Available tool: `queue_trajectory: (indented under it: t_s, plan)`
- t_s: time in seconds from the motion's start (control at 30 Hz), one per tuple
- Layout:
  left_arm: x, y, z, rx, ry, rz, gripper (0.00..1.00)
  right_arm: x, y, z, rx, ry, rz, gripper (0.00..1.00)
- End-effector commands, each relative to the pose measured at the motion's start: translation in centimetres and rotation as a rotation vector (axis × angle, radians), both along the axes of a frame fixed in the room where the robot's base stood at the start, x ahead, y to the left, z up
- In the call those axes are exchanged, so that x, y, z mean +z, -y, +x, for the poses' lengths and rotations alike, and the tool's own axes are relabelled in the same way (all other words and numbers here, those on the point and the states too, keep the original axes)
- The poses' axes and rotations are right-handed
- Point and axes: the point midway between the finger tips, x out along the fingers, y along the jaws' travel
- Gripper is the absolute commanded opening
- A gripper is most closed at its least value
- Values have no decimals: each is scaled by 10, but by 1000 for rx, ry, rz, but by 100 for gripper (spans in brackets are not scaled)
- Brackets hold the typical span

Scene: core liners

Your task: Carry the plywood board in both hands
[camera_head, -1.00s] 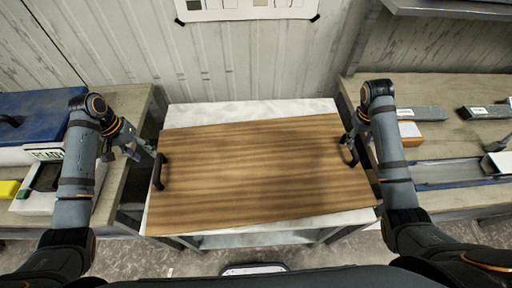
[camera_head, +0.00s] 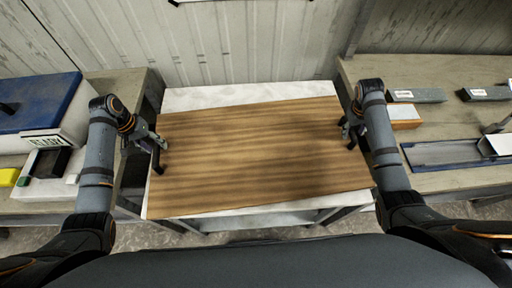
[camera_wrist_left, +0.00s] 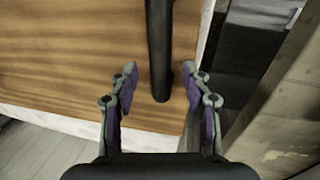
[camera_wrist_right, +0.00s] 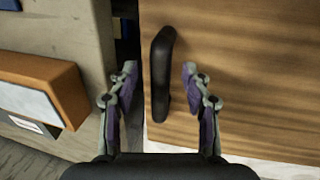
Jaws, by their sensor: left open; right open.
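The plywood board (camera_head: 260,155) lies flat on a pale-topped table (camera_head: 250,96), with a black handle near each end. My left gripper (camera_head: 161,150) is at the board's left handle (camera_head: 158,162). In the left wrist view its open fingers (camera_wrist_left: 160,82) stand on either side of the handle's near end (camera_wrist_left: 160,60). My right gripper (camera_head: 346,130) is at the right handle (camera_head: 352,140). In the right wrist view its open fingers (camera_wrist_right: 160,80) stand on either side of the right handle (camera_wrist_right: 161,75). Neither gripper is closed on a handle.
A left bench holds a blue-lidded box (camera_head: 40,105) and a yellow item (camera_head: 8,177). A right bench (camera_head: 440,75) holds grey blocks (camera_head: 418,95), an orange-and-white box (camera_head: 404,115) and a blue-edged tray (camera_head: 445,154). A corrugated wall stands behind. Narrow gaps separate table and benches.

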Motion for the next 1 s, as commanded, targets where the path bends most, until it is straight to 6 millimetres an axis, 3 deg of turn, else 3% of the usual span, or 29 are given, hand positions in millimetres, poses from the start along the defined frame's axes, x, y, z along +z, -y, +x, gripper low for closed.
queue_trajectory:
  t_s: [0.2,0.53,0.9,1.0]
  plan:
    - [-20,4,0,1,0,0,49,-20,3,0,0,0,0,49]
    - [-22,4,0,0,1,0,49,-22,4,0,1,0,0,49]
    - [-22,4,1,0,1,0,0,-22,4,1,1,1,0,0]
    - [-22,4,1,0,1,0,0,-22,4,1,1,1,0,0]
